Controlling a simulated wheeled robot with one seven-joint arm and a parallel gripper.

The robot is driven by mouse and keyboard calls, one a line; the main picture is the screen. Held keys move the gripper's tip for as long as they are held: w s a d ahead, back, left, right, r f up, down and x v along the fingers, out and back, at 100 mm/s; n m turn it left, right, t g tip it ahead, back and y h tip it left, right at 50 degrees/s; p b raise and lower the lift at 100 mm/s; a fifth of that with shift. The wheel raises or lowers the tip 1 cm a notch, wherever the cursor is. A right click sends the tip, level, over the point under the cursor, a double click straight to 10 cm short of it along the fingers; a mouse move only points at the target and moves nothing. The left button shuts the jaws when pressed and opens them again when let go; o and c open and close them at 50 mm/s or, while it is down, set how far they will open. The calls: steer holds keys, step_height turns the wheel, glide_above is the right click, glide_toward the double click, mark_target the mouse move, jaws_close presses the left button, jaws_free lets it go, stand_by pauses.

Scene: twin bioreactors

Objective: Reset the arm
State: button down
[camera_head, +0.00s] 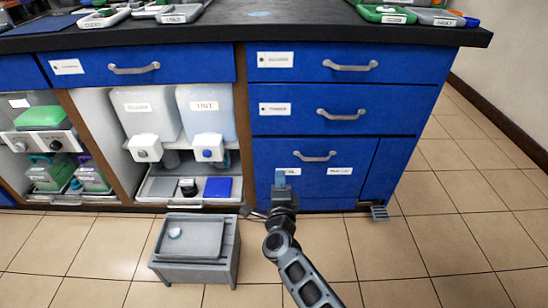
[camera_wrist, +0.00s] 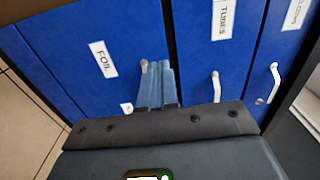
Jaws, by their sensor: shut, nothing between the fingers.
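My gripper (camera_head: 280,179) is at the end of my arm, in front of the lowest large blue drawer (camera_head: 265,160) in the head view. In the wrist view its blue fingers (camera_wrist: 157,84) are together with nothing between them. They overlap the end of a drawer handle in that picture; whether they touch it I cannot tell. The wrist view shows blue fronts labelled FOIL (camera_wrist: 104,60) and TUBES (camera_wrist: 223,20). The drawers look closed.
A dark countertop (camera_head: 300,30) with trays lies above the drawers. A grey stool (camera_head: 195,250) stands left of my arm. Tiled floor (camera_head: 460,220) is clear at right.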

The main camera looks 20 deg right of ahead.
steer(key=s+d+f+n+y, duration=0.1)
steer(key=s+d+n, duration=0.3)
steer(key=s, duration=0.8)
steer(key=s+d+f+n+y, duration=0.15)
steer(key=s+n, duration=0.35)
steer(key=s, duration=0.6)
steer(key=s+r+n+y, duration=0.1)
steer(key=s+r+n, duration=0.2)
steer(key=s, duration=0.4)
steer(key=s+r+n+g+y, duration=0.1)
steer(key=s+r+n, duration=0.25)
steer(key=s, duration=0.45)
steer(key=s+r+n+y, duration=0.1)
steer(key=s+r+n, duration=0.15)
steer(key=s, duration=0.45)
steer(key=s+a+r+n+g, duration=0.2)
steer(key=s+r+n, duration=0.1)
steer(key=s+r, duration=0.6)
step_height(320, 180, up, 26)
steer(key=w+p, duration=0.1)
steer(key=p, duration=2.3)
steer(key=shift+w+d+p, duration=0.2)
steer(key=shift+w+p, duration=0.05)
steer(key=shift+p, duration=0.15)
steer(key=shift+h, duration=0.25)
